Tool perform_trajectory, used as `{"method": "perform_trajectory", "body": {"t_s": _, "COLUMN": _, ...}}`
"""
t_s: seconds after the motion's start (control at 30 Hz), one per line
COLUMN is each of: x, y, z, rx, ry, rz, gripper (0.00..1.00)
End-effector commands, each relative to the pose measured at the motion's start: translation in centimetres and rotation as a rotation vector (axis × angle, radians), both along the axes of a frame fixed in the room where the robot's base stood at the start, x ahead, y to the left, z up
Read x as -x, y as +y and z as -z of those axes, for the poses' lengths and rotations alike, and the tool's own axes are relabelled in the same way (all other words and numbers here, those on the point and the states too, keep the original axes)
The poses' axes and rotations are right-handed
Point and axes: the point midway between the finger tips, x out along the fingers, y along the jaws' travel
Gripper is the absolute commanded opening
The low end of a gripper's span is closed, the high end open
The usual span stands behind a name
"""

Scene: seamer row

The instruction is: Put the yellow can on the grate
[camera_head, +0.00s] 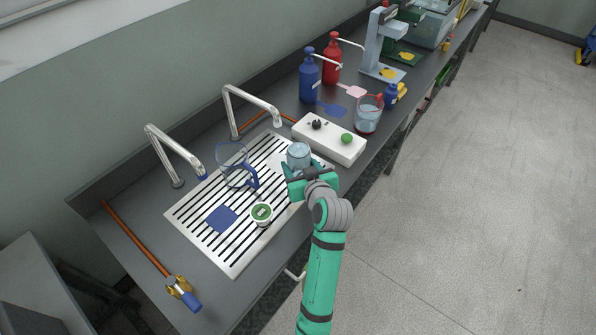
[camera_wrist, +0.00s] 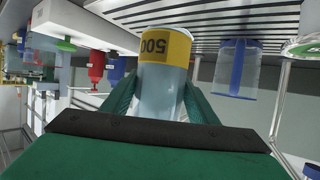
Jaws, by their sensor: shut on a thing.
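My gripper (camera_head: 296,178) is shut on a pale grey-blue can (camera_head: 298,154) at the right part of the grate. In the wrist view the can (camera_wrist: 163,80) stands between the two green fingers, and its yellow band marked 500 shows. In the camera_head view the yellow band is hidden. The grate (camera_head: 232,268) is a white slatted plate on the dark counter; its slats also show in the wrist view (camera_wrist: 215,18). I cannot tell whether the can touches the grate.
On the grate are a clear jug with a blue handle (camera_head: 252,178), a blue square (camera_head: 222,218) and a round green-faced item (camera_head: 262,212). A white box (camera_head: 345,150) with a green button stands behind the can.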

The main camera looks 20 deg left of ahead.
Motion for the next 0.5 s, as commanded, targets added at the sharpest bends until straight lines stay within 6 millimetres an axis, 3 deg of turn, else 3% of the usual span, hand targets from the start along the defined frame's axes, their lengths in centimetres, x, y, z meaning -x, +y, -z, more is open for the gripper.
{"method": "perform_trajectory", "body": {"t_s": 0.27, "x": -1.0, "y": 0.5, "z": 1.2, "rx": 0.0, "ry": -0.002, "rz": 0.0, "gripper": 0.14}}
{"method": "perform_trajectory", "body": {"t_s": 0.5, "x": -0.9, "y": 0.5, "z": 4.0, "rx": -0.002, "ry": -0.002, "rz": 0.0, "gripper": 0.14}}
